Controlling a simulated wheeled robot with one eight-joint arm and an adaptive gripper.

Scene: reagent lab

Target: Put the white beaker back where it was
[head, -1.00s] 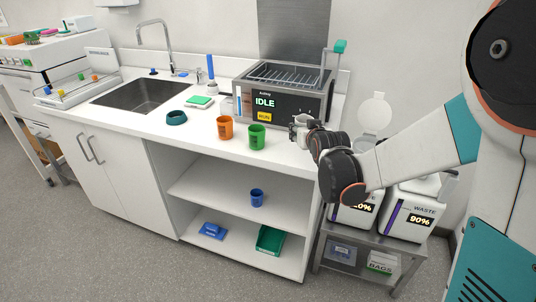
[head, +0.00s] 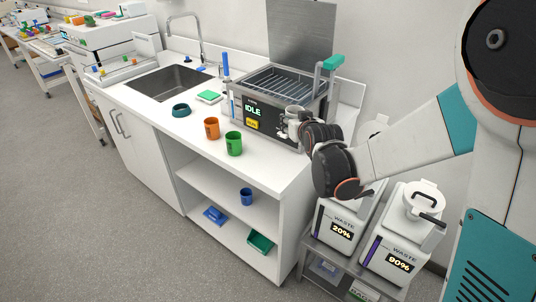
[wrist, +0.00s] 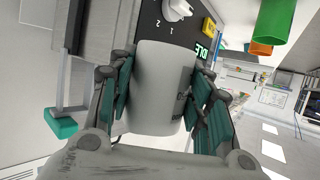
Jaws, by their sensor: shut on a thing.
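The white beaker (wrist: 160,88) is between the teal-padded fingers of my gripper (wrist: 162,105), which is shut on it. In the head view the beaker (head: 292,113) shows in front of the right part of the bath machine (head: 268,118), above the right end of the counter. My arm partly hides this spot, and I cannot tell whether the beaker touches the counter. An orange beaker (head: 212,128) and a green beaker (head: 234,144) stand upright on the counter to the left of my gripper.
The counter (head: 262,168) also holds a teal ring (head: 181,110), and a sink (head: 168,80) is set in it. A blue beaker (head: 246,196) stands on the shelf below. Waste containers (head: 336,230) stand right of the counter, under my arm. Counter to the right of the green beaker is bare.

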